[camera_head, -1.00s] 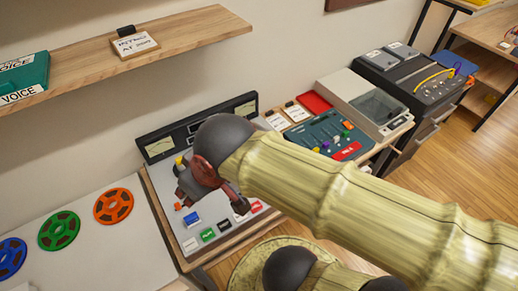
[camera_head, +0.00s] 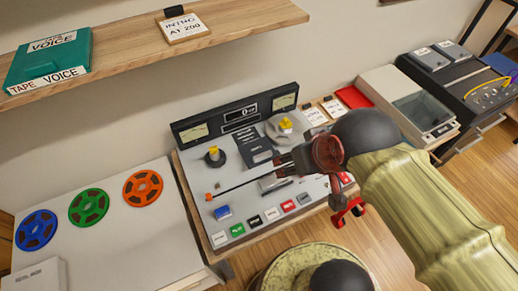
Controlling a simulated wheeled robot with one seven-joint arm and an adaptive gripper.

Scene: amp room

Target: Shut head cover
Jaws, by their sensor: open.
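The tape deck (camera_head: 205,175) has a pale top, a dark meter panel at its back and a row of coloured keys in front. A dark plate with a small pale label (camera_head: 256,149) stands at mid-deck between two yellow-capped hubs; it looks like the raised head cover, but I cannot be sure. A grey metal part (camera_head: 272,184) lies just in front of it, partly hidden by my gripper. My gripper (camera_head: 309,192) is open and empty over the right part of the deck. One dark finger points left near the plate; the other, red, hangs toward the front edge.
A thin black rod with an orange end (camera_head: 209,197) crosses the deck's left part. Blue, green and orange reels (camera_head: 143,188) lie on the left table. A wooden shelf (camera_head: 235,30) overhangs the back. Grey machines (camera_head: 410,103) stand at right.

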